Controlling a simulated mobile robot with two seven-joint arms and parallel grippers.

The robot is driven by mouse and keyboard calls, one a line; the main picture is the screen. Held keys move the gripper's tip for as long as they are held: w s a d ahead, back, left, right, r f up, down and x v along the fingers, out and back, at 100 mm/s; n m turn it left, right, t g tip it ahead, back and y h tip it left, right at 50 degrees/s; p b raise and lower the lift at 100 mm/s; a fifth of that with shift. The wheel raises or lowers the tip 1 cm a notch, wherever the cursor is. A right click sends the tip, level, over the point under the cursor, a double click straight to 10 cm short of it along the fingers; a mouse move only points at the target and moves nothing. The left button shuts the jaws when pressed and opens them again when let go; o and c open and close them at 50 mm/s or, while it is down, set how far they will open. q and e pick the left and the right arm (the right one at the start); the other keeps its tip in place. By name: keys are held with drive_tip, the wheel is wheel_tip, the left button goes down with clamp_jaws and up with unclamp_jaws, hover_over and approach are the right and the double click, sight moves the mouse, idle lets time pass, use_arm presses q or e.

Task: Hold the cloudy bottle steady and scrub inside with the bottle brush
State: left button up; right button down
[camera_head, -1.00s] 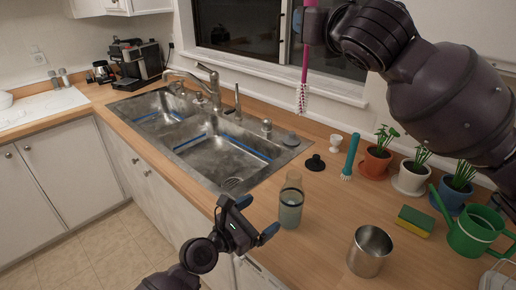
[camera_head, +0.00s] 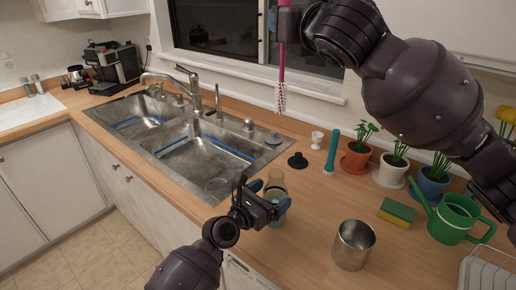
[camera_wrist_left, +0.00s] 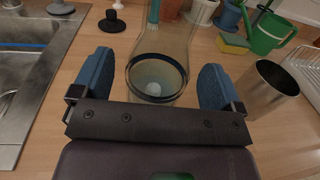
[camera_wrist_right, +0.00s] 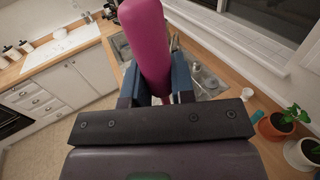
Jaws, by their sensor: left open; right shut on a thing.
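The cloudy bottle (camera_head: 277,180) stands upright on the wooden counter, clear glass with a dark ring around it. In the left wrist view the bottle (camera_wrist_left: 157,70) stands between the two blue fingers, with gaps showing on both sides. My left gripper (camera_head: 268,192) is open around it and hides part of its body in the head view. My right gripper (camera_wrist_right: 159,85) is shut on the pink handle of the bottle brush (camera_wrist_right: 146,40). The brush hangs upright with its white bristles (camera_head: 281,98) down, above the counter's back edge and apart from the bottle.
A metal cup (camera_head: 353,245) stands right of the bottle. A black stopper (camera_head: 298,161), a teal brush (camera_head: 332,153), a sponge (camera_head: 397,212), potted plants (camera_head: 355,157) and a green watering can (camera_head: 455,220) stand further off. The sink (camera_head: 190,145) lies left.

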use_arm(q)
drive_tip(key=shift+x, duration=1.2)
drive_tip(key=c, duration=1.3)
drive_tip(key=shift+o, duration=0.2)
